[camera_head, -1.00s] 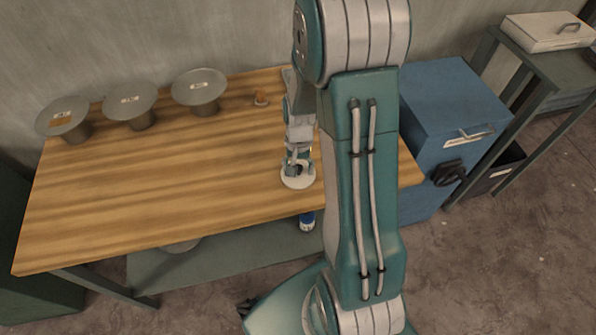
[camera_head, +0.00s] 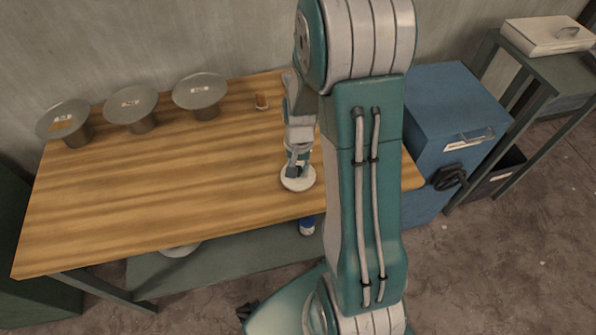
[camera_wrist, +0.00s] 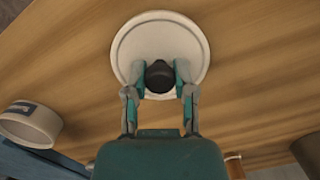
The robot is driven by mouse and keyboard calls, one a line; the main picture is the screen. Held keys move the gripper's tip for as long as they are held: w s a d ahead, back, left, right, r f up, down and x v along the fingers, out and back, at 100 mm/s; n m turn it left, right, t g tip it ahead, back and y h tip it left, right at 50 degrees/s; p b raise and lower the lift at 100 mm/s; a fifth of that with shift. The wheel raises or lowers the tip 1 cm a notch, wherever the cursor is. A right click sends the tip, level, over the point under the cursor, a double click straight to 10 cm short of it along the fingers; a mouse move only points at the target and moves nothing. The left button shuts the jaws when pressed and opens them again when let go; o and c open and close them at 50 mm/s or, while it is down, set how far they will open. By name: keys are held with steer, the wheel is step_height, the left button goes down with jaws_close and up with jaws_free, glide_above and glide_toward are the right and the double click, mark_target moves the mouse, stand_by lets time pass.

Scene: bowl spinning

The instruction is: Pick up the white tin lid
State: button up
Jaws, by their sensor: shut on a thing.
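In the wrist view the lid (camera_wrist: 160,32) fills the upper middle. My gripper (camera_wrist: 160,80) has its two teal fingers shut on the dark knob (camera_wrist: 160,77), one on each side. In the head view my gripper (camera_head: 297,168) is right over the lid, partly hiding its middle. I cannot tell whether the lid touches the table.
Three stands with grey discs (camera_head: 65,119) (camera_head: 131,104) (camera_head: 200,90) are along the back of the wooden table (camera_head: 150,200). A small brown item (camera_head: 261,102) lies at the back. A white round container (camera_wrist: 30,124) shows at left in the wrist view. A blue cabinet (camera_head: 450,110) stands right.

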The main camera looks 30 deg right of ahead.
steer(key=s+a+r, duration=0.4)
steer(key=s+r, duration=0.7)
steer(key=s, duration=0.2)
steer(key=shift+a+r, duration=0.15)
steer(key=shift+r, duration=0.25)
